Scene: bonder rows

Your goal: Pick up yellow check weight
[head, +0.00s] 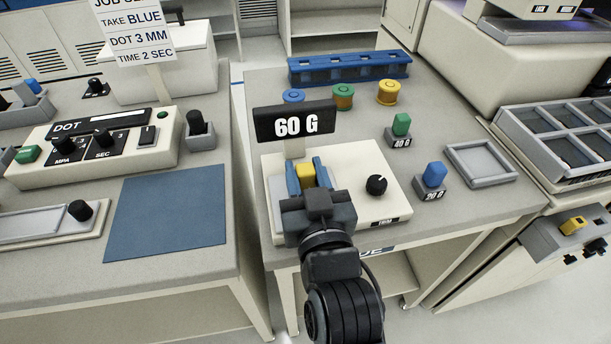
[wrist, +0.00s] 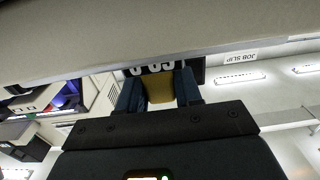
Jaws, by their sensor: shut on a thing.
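The yellow check weight (head: 307,171) is between the blue fingers of my gripper (head: 306,178), over the left part of the cream scale (head: 350,208). It also shows in the wrist view (wrist: 158,88), with a finger of my gripper (wrist: 158,94) on either side. My gripper is shut on the weight and hides its lower part. I cannot tell whether the weight touches the scale's pan. The scale's black display (head: 294,122) reads 60 G.
A green weight (head: 401,124) stands at the 40 G label and a blue weight (head: 435,174) at the 20 G label. An empty grey tray (head: 481,181) is at right. Blue, green and yellow spools stand before a blue rack (head: 349,68).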

